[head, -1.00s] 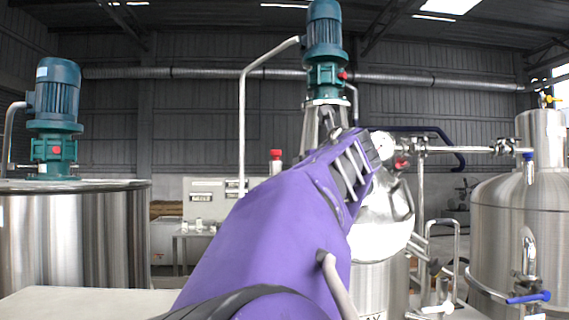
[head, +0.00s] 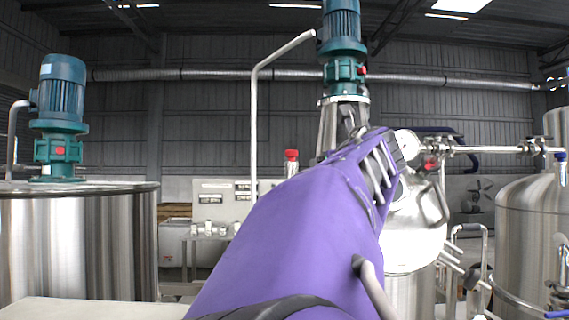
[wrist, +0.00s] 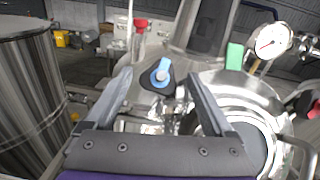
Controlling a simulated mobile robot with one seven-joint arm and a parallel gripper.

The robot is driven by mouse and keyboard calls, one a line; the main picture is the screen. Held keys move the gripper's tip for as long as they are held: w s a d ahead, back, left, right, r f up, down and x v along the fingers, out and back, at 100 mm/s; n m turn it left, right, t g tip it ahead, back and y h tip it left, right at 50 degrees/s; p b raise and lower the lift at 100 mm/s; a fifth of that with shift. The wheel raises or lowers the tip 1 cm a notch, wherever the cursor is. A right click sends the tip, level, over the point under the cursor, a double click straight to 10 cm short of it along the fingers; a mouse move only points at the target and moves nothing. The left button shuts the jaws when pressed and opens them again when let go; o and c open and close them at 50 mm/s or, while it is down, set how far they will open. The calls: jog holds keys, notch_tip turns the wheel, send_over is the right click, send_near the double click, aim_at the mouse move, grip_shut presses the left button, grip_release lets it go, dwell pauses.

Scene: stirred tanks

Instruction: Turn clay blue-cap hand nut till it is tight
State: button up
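The blue-cap hand nut (wrist: 160,76) is a dark, lobed knob with a blue cap, seen in the wrist view in front of the steel vessel. My gripper (wrist: 158,78) is open, with one grey finger on each side of the nut in the picture. Gaps show between the nut and both fingers; I cannot tell how far beyond the fingertips it lies. No clay label is readable now.
A pressure gauge (wrist: 270,41), a green part (wrist: 235,56) and a round steel lid rim (wrist: 283,105) are close on the right. A red-topped fitting (wrist: 140,27) is behind. A large tank (head: 80,240) stands left, another tank (head: 525,235) right.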

jog(key=c, duration=1.3)
jog(key=shift+m+h, duration=0.5)
jog(key=m+h, duration=0.1)
jog(key=m, duration=0.2)
jog(key=m+h, duration=0.2)
jog(key=m, duration=0.1)
jog(key=shift+a+g+h, duration=0.2)
jog(key=shift+g+h, duration=0.1)
jog(key=shift+g, duration=0.1)
jog(key=m+g+h, duration=0.1)
jog(key=m, duration=0.2)
jog(key=m+h, duration=0.1)
jog(key=m, duration=0.1)
jog(key=shift+w+a+r+m+g+h, duration=0.1)
jog(key=shift+r+m+g+h, duration=0.05)
jog(key=shift+m+g+h, duration=0.2)
jog(key=m+g, duration=0.1)
jog(key=m, duration=0.2)
jog(key=m+g+h, duration=0.1)
jog(key=m+g, duration=0.1)
jog(key=m, duration=0.1)
jog(key=shift+w+r+h, duration=0.1)
jog(key=shift+r+h, duration=0.05)
jog(key=shift+h, duration=0.1)
jog(key=shift+a+m+g, duration=0.1)
jog(key=shift+m+g, duration=0.85)
jog(key=shift+m, duration=1.1)
